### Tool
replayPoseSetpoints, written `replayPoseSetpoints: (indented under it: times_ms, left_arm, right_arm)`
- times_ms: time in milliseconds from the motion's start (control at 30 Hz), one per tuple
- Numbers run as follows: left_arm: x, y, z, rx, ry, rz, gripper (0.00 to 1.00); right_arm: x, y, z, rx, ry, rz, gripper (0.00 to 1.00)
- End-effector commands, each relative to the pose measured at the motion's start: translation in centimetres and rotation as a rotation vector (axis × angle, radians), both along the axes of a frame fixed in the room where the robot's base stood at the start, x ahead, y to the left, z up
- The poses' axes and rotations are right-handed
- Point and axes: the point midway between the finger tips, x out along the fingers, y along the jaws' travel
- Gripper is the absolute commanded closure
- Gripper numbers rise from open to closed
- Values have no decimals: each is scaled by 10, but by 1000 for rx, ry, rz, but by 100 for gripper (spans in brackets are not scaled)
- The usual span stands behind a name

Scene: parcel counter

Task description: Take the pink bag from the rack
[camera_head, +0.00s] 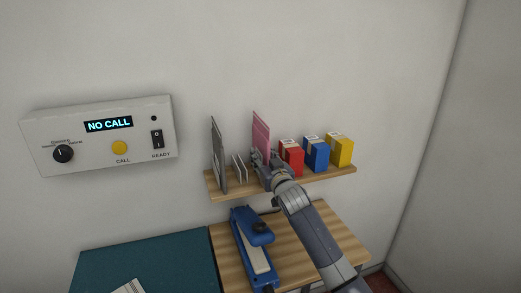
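The pink bag (261,130) stands upright, seen nearly edge-on, on the wooden shelf rack (330,175) on the wall. My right gripper (257,158) is at the lower front part of the bag, its fingers overlapping it in the picture. Whether the fingers are open, or closed on the bag, is too small to tell. The gripper and wrist hide the bottom of the bag. My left gripper is not in view.
Left of the bag stand a tall grey panel (218,155) and small white dividers (239,167). Red (293,157), blue (318,154) and yellow (342,150) boxes stand close on the right. A blue sealer-like device (249,235) lies below. A "NO CALL" panel (95,140) is on the wall.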

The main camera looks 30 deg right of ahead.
Motion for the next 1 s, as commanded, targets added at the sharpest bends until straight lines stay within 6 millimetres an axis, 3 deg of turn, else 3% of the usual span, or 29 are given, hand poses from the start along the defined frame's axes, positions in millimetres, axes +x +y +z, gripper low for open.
replayPoseSetpoints:
  times_ms: [100, 300, 333, 467, 500, 1000]
  left_arm:
    - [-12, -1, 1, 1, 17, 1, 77]
    - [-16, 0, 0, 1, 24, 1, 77]
    - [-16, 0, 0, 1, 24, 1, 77]
    - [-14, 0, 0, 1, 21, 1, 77]
    - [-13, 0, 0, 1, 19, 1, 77]
    - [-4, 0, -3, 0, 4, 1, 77]
  right_arm:
    - [4, -1, 0, 0, 0, 0, 67]
    - [4, -1, 0, 0, -1, 0, 67]
    - [4, -1, 0, 0, 0, 0, 69]
    - [4, -1, 0, 0, 0, 0, 98]
    - [4, -1, 0, 0, 0, 0, 100]
    - [2, -1, 3, -1, -3, 0, 100]
